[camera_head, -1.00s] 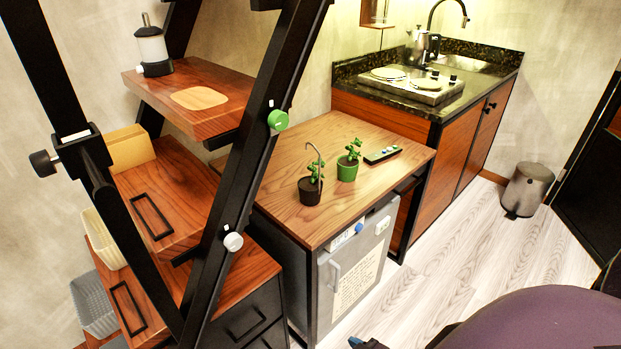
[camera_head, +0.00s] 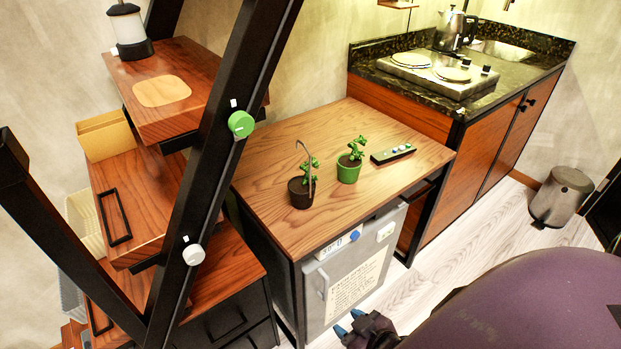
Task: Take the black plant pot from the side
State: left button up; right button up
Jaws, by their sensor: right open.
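The black plant pot (camera_head: 300,195) stands upright on the wooden top (camera_head: 270,160) over the small fridge, left of a green plant pot (camera_head: 348,171). A small green plant grows in it, with a thin grey hooked stick. My right gripper (camera_head: 348,328) is at the bottom of the view, in front of the fridge and well below the top. It is open, with blue fingertips, and apart from both pots. My left gripper is not in view.
A dark remote (camera_head: 393,154) lies right of the green pot. The black stair frame (camera_head: 222,125) rises left of the top. The small fridge (camera_head: 345,270) stands below. A bin (camera_head: 562,196) stands on open floor at right.

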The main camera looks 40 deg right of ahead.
aim_at(301, 189)
jog(key=l, duration=0.85)
jog(key=i+l+u, duration=0.1)
jog(key=l, duration=0.8)
